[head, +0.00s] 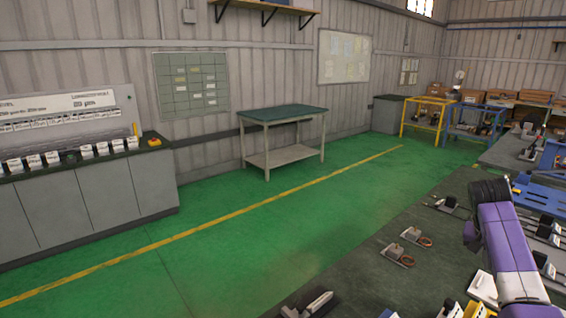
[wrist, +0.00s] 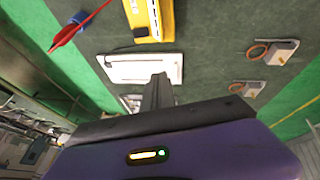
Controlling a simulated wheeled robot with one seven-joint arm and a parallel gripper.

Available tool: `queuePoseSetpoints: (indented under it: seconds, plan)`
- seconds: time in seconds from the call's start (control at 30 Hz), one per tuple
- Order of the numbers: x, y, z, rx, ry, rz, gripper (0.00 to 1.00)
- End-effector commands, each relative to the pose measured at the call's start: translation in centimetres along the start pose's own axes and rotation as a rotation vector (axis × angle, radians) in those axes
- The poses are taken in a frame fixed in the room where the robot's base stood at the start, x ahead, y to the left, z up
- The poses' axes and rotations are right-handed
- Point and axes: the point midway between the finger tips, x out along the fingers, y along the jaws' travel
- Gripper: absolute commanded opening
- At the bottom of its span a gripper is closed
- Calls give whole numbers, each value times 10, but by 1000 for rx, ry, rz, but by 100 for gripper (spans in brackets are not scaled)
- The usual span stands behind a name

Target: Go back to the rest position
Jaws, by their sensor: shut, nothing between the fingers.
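My gripper (wrist: 158,90) shows in the wrist view as dark fingers closed together in front of my purple wrist housing. Nothing is between the fingers. They point towards a white flat piece (wrist: 140,69) on the dark worktop, and I cannot tell how far above it they are. In the head view my purple and white arm reaches over the worktop (head: 385,285) at the lower right. The fingers are not visible there.
A yellow device (wrist: 155,18) and a red probe (wrist: 78,28) lie near the white piece. Two small grey parts with orange rings (head: 412,234) sit on the worktop. A grey workbench (head: 283,112) stands by the wall. The green floor (head: 240,235) is clear.

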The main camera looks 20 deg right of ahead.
Motion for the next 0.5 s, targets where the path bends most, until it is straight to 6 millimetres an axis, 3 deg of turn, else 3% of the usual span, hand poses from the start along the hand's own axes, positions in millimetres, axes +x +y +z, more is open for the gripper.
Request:
queuePoseSetpoints:
  seconds: [0.1,0.2,0.37,0.5]
  plan:
    - [-22,-15,-42,-21,181,-83,0]
    - [-28,-32,-58,-47,317,-152,0]
    - [-31,-72,-50,-99,513,-270,0]
    - [-33,-108,-19,-144,660,-370,0]
